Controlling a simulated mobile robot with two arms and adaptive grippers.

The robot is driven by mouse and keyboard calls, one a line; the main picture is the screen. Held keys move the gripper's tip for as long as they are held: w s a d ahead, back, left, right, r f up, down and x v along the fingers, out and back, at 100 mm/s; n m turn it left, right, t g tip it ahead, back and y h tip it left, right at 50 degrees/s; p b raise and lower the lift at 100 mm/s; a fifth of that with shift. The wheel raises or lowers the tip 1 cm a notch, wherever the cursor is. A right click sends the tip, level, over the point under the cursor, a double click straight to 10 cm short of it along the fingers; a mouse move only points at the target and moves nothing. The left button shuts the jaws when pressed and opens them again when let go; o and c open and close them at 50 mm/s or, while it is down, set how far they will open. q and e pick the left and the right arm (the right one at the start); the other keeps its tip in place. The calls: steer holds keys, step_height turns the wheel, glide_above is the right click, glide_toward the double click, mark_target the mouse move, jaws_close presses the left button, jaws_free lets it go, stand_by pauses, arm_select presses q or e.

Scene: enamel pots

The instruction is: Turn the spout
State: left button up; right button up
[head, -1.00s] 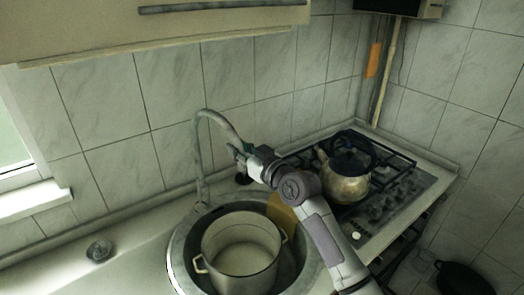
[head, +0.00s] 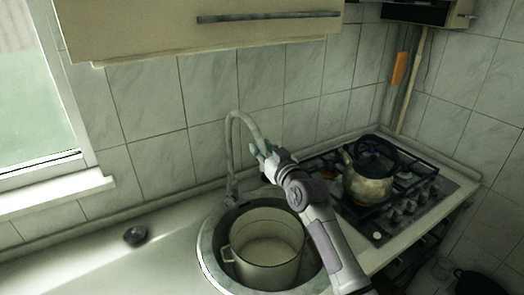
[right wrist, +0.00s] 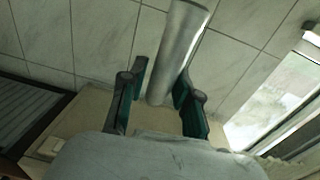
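The spout (head: 233,150) is a grey curved pipe that rises behind the sink, arches over and comes down to the right. My right gripper (head: 264,149) is at its outlet end in the head view. In the right wrist view the spout (right wrist: 178,50) shows as a grey tube between the two green-padded fingers of my right gripper (right wrist: 161,78). The fingers are apart, with a gap on the left side of the tube. The right finger is close to the tube; whether it touches I cannot tell. My left gripper is not in view.
A cream enamel pot (head: 265,270) stands in the round sink (head: 207,262) below the spout. A kettle (head: 368,187) sits on the gas stove (head: 405,200) to the right. A cupboard (head: 200,45) hangs above. The counter (head: 90,255) left of the sink is mostly clear.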

steer(key=shift+o, duration=0.9)
steer(key=shift+f, duration=0.1)
steer(key=shift+s+f, duration=0.1)
steer(key=v, duration=1.2)
